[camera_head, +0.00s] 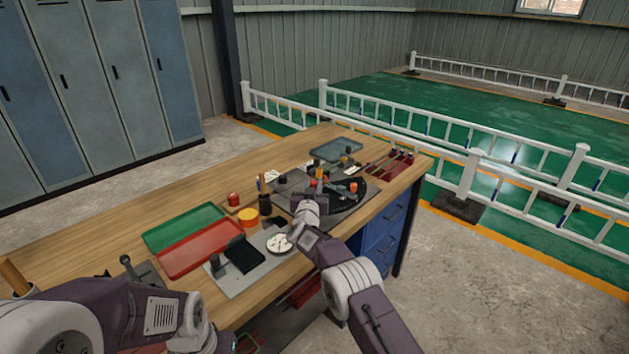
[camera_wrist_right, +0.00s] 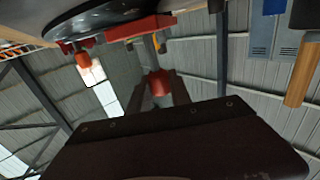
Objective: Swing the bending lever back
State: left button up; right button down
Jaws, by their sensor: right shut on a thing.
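The bender's round black plate (camera_head: 347,199) sits on the workbench toward its right end. It also shows in the wrist view (camera_wrist_right: 112,18), at the top left. My right gripper (camera_head: 318,190) is over the near left side of the plate. In the wrist view its fingers (camera_wrist_right: 159,92) are shut on the bending lever's red handle (camera_wrist_right: 158,80). In the head view the gripper and wrist hide most of the lever. An orange-red knob (camera_head: 353,187) stands on the plate, apart from the gripper. My left arm is at the lower left; its gripper is out of view.
A green tray (camera_head: 185,227) and a red tray (camera_head: 200,246) lie left of the bender. A yellow round piece (camera_head: 248,214), a red one (camera_head: 233,199) and a pen cup (camera_head: 265,204) stand between. A black block (camera_head: 244,254) is near the front edge. The bench's back left is clear.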

jog(key=shift+r, duration=0.2)
jog(key=c, duration=1.2)
grip_release()
jog(key=shift+w+d+f, duration=0.1)
jog(key=shift+f, duration=0.05)
jog(key=s, duration=0.3)
jog(key=s+a, duration=0.1)
jog(key=s, duration=0.2)
jog(key=shift+s+a, duration=0.1)
jog(key=shift+s, duration=0.05)
jog(key=b, duration=0.2)
jog(key=s+b, duration=0.1)
jog(key=b, duration=0.1)
jog(key=shift+s+a+f, duration=0.15)
jog(key=shift+s+f, duration=0.15)
jog(key=shift+f, duration=0.05)
jog(key=shift+s+a+r+b, duration=0.1)
jog(key=shift+s+r+b, duration=0.1)
jog(key=shift+s+b, duration=0.3)
jog(key=shift+r, duration=0.2)
